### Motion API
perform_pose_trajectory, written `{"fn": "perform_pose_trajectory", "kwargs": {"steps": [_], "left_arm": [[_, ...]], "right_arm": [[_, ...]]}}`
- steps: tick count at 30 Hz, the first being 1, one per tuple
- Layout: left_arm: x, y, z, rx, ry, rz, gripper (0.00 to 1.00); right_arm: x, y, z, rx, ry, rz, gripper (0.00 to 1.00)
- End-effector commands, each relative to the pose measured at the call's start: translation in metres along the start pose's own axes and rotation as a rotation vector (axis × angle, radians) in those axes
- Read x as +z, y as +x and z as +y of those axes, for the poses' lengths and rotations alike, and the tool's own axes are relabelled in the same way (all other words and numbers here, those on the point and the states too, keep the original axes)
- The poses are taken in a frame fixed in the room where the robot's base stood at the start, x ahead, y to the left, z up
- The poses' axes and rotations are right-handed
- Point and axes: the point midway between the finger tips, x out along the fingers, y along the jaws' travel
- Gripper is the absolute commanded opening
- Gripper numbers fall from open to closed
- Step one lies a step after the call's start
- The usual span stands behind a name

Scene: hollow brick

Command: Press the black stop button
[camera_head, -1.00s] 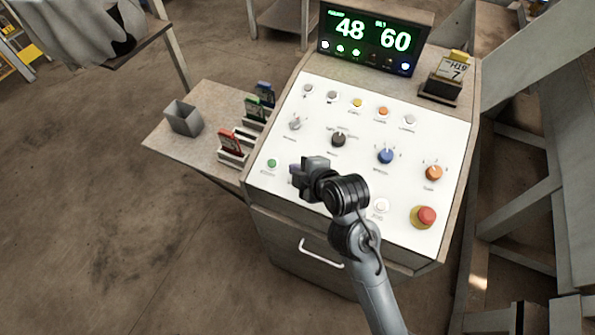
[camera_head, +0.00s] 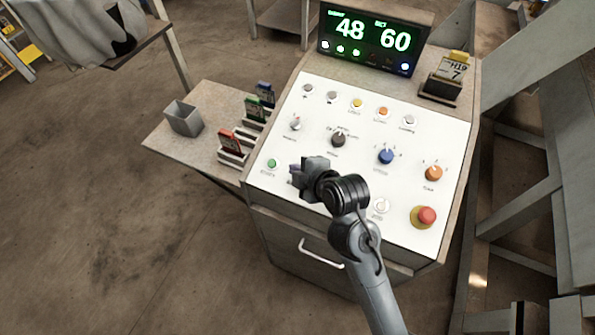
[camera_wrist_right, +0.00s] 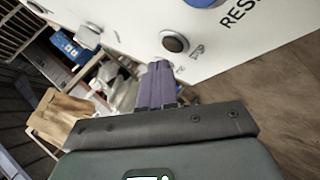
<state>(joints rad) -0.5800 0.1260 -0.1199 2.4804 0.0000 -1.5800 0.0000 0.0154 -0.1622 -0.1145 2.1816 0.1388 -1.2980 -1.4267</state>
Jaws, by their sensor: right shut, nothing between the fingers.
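A black button (camera_wrist_right: 175,42) in a silver ring sits on the white panel in the right wrist view. It lies just beyond the fingertips of my right gripper (camera_wrist_right: 161,66), slightly to their right. The fingers are together with nothing between them. I cannot tell whether they touch the button. In the head view my right gripper (camera_head: 299,176) is over the lower left of the panel (camera_head: 300,145). I cannot make out the black button there; my gripper and wrist cover part of the lower row. My left gripper is not in view.
A green button (camera_head: 271,163) is left of my gripper; a white button (camera_head: 381,205) and a red mushroom button (camera_head: 426,215) are to the right. Knobs, including a blue one (camera_head: 386,156), sit above. A lit display (camera_head: 372,38) stands behind. A blue button (camera_wrist_right: 203,2) shows near the black one.

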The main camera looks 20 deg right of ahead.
Motion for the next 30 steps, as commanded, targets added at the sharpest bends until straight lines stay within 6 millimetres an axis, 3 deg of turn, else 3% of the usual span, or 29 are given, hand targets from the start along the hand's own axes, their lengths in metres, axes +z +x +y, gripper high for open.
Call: {"fn": "perform_pose_trajectory", "kwargs": {"steps": [30], "left_arm": [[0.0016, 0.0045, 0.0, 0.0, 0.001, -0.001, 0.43]], "right_arm": [[0.0042, 0.006, -0.0044, 0.0, 0.0, 0.0, 0.0]]}}
